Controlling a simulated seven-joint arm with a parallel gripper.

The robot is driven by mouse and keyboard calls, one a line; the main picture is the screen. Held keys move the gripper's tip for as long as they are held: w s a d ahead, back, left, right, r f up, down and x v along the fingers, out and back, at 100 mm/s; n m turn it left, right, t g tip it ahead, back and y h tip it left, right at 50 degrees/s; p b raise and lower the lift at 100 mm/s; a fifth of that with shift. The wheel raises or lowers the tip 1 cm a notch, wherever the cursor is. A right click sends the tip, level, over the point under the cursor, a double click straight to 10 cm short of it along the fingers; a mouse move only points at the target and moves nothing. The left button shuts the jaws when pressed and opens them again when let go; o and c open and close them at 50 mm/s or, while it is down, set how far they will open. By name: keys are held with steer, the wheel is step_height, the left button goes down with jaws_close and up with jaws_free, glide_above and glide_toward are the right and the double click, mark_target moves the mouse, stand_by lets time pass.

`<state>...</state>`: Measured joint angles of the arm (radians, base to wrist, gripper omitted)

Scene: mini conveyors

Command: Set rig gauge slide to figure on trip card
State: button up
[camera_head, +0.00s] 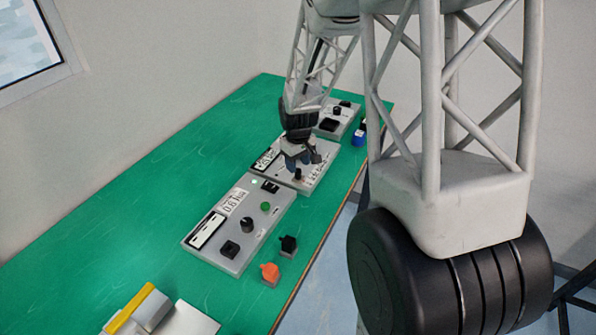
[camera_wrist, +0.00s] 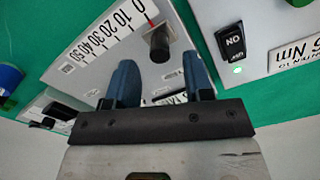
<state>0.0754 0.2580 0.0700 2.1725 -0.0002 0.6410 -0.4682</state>
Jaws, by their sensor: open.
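My gripper (camera_head: 298,162) is open and empty above the middle grey panel (camera_head: 316,178). In the wrist view its two blue fingers (camera_wrist: 161,70) are apart, with a dark upright knob (camera_wrist: 160,42) beyond the gap between their tips. That knob also shows in the head view (camera_head: 298,174), just below the fingers. A white scale strip (camera_wrist: 108,30) printed 0 to 50 runs beside it on the panel.
The nearer panel (camera_head: 222,256) carries black knobs, a green button (camera_head: 265,206) and a lit rocker switch (camera_wrist: 230,42). Orange (camera_head: 270,273) and black (camera_head: 288,245) blocks stand at its right. Another panel (camera_head: 334,121) and a blue item (camera_head: 359,135) are farther back. The green table (camera_head: 130,200) is clear on the left.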

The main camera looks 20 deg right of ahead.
mark_target(298, 170)
steer(key=shift+f, duration=1.9)
jaws_close()
